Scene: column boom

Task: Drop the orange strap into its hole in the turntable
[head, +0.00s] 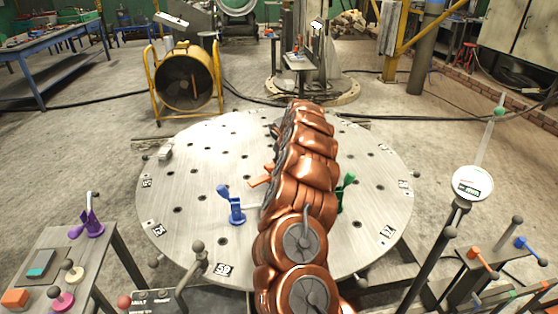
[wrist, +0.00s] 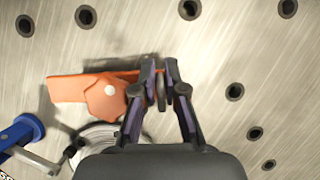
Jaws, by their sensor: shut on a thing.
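The orange strap (wrist: 70,87) is in the wrist view, its orange arm pointing left. My gripper (wrist: 160,68) is shut on a narrow grey part at the strap's right end. In the head view the orange strap (head: 261,181) shows just left of my copper-coloured arm, which hides my gripper and the rest of the strap. The turntable (head: 190,150) is a large round metal plate with many dark holes. In the wrist view its surface (wrist: 210,50) has several open holes around the strap. The strap's lower end and any hole under it are hidden.
A blue clamp (head: 235,207) stands on the turntable left of my arm, and a green one (head: 347,185) on the right. The blue one also shows in the wrist view (wrist: 22,130). A side table (head: 55,250) at left holds a purple clamp (head: 90,222). A dial gauge (head: 472,183) stands at right.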

